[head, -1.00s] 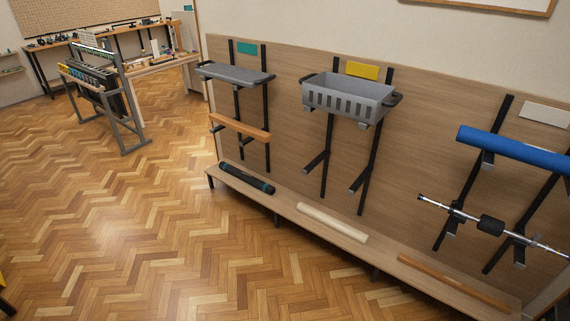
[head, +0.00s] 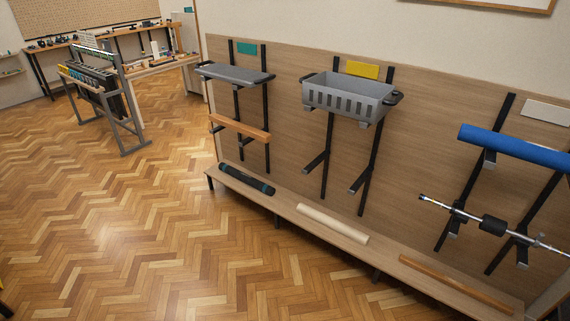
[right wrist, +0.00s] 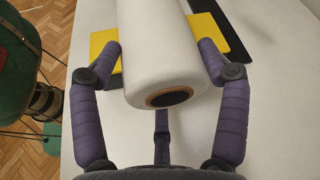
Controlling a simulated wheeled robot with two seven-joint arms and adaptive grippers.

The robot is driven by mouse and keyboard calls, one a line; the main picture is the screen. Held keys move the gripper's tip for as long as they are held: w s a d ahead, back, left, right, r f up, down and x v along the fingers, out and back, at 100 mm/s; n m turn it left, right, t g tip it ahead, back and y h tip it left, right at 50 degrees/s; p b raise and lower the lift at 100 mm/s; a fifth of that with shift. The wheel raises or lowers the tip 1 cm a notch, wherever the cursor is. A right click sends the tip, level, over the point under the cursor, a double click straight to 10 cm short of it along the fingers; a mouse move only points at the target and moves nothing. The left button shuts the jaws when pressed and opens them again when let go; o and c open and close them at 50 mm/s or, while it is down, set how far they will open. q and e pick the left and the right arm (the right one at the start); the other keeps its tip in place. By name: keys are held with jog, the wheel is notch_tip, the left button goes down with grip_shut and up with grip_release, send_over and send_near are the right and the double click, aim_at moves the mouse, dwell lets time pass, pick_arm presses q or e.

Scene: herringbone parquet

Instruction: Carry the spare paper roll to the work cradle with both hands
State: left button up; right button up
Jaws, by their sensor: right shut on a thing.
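The white paper roll (right wrist: 158,50) fills the middle of the right wrist view, its brown-ringed end with a dark core facing the camera. My right gripper (right wrist: 162,58) is shut on it, with one purple finger on each side. Yellow pieces (right wrist: 104,52) show on both sides behind the roll, with a dark bar (right wrist: 228,35) at upper right. I cannot tell whether they belong to the work cradle or whether the roll touches them. The roll's far end is out of view. My left gripper is not in view, and neither gripper shows in the head view.
A wall rack holds a grey basket (head: 350,98), a grey tray (head: 236,74) and a blue roll (head: 515,151). A cream roll (head: 332,223) lies on the low shelf below. A grey stand (head: 103,98) is at left; the parquet between is clear. Something green (right wrist: 22,62) is left in the wrist view.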

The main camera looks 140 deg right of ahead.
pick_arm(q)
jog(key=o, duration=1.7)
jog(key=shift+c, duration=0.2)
pick_arm(e)
jog(key=o, duration=1.7)
jog(key=shift+d, duration=0.25)
pick_arm(q)
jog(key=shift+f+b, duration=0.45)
jog(key=shift+b, duration=0.05)
pick_arm(e)
jog(key=shift+d, duration=2)
